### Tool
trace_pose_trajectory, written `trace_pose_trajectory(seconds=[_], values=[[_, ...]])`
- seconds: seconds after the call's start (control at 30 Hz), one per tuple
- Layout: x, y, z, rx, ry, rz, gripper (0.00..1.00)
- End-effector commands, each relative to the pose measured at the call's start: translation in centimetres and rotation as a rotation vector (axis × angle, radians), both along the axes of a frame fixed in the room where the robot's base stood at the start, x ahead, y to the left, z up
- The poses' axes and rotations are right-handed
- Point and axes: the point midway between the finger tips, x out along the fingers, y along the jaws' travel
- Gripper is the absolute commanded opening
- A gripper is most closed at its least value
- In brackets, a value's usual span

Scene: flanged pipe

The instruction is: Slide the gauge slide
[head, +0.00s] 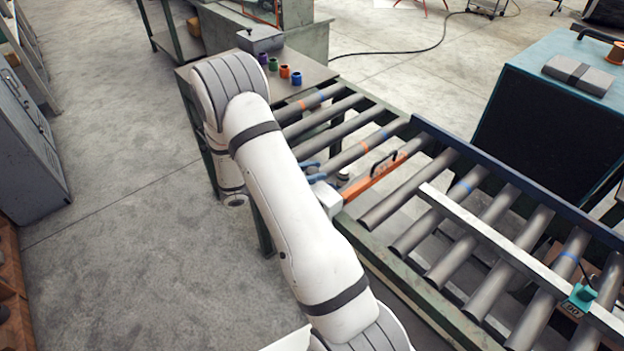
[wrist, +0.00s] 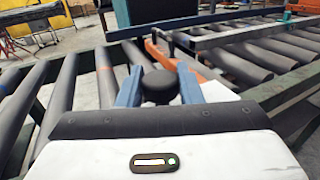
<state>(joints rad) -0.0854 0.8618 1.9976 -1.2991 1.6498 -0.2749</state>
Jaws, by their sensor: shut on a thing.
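In the head view the knob (head: 343,174) sits at the near-left end of the orange bar. How the knob joins the bar is partly hidden by the fingers and wrist.
Grey rollers (head: 407,190) lie on both sides of the bar, inside a green frame. A metal rail (head: 500,245) with a teal device (head: 580,296) crosses the right rollers. Coloured cups (head: 284,71) stand on the table behind. A teal cabinet (head: 540,110) is at right.

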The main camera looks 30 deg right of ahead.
Motion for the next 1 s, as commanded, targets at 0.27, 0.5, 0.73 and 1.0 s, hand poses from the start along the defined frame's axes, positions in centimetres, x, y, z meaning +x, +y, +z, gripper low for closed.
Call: trace_pose_trajectory(seconds=[0.27,0.5,0.73,1.0], values=[[0.4,0.0,0.2,-0.001,-0.008,0.007,0.33],[0.3,-0.2,0.2,0.0,-0.006,0.003,0.52],[0.2,-0.2,0.1,0.0,-0.005,0.0,0.52],[0.9,3.1,-0.2,0.0,-0.006,0.004,0.52]])
